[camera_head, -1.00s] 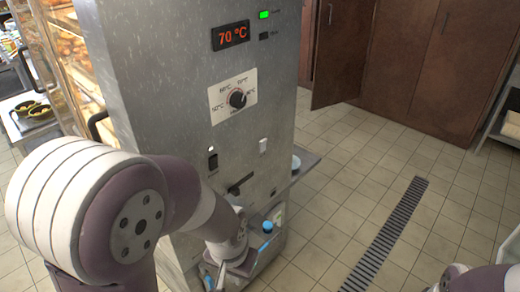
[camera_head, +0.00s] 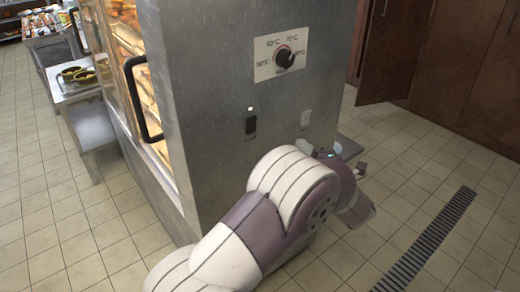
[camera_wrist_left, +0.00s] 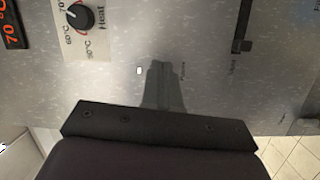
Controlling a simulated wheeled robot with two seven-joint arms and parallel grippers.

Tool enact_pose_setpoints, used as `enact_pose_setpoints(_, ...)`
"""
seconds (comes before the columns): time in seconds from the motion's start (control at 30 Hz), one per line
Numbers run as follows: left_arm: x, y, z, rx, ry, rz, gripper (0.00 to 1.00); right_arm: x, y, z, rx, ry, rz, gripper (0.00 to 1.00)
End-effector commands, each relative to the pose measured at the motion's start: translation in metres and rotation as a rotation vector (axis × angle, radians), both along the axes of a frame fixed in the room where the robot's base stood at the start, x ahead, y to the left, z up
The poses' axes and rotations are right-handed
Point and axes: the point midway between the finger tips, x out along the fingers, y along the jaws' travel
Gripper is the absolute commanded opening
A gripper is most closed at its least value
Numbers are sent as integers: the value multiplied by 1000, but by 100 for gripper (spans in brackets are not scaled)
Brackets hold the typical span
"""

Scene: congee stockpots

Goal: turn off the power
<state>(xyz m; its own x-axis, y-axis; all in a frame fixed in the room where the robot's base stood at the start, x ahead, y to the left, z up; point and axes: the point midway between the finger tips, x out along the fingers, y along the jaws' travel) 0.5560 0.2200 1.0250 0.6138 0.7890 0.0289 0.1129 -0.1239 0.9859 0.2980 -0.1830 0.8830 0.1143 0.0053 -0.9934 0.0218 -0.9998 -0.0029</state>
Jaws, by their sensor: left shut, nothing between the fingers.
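The steel cabinet (camera_head: 215,70) has a black power switch (camera_head: 250,122) with a small white light (camera_head: 250,108) above it and a label below. The black heat dial (camera_head: 284,57) sits higher on the panel. In the left wrist view my left gripper (camera_wrist_left: 158,66) is shut and empty, its fingers pointing at the panel between the white light (camera_wrist_left: 139,71) and the "Power" label (camera_wrist_left: 182,70). The fingers hide the switch there. I cannot tell whether they touch it. In the head view my left arm crosses the panel's lower right. My right gripper is not in view.
A glass-doored case with a black handle (camera_head: 143,98) adjoins the panel on the left. A black vent lever (camera_wrist_left: 241,35) shows in the wrist view. Brown cupboards (camera_head: 455,70) stand at the back right. Tiled floor with a drain grate (camera_head: 430,240) is clear.

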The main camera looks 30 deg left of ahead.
Motion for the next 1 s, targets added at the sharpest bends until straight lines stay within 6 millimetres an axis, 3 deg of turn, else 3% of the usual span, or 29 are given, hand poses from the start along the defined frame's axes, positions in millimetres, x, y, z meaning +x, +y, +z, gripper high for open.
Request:
enact_pose_setpoints(0.03, -11, 1, -12, -5, -68, 86, 0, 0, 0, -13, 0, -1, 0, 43)
enact_pose_setpoints(0.2, -37, 3, -12, -4, -187, 251, 0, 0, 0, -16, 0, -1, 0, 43)
enact_pose_setpoints(0.57, -36, 9, -9, -2, -189, 257, 0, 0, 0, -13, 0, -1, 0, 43)
enact_pose_setpoints(0.67, -31, 21, -6, -2, -189, 260, 0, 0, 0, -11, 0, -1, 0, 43)
enact_pose_setpoints(1.0, -4, 88, 3, -2, -188, 260, 0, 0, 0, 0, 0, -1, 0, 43)
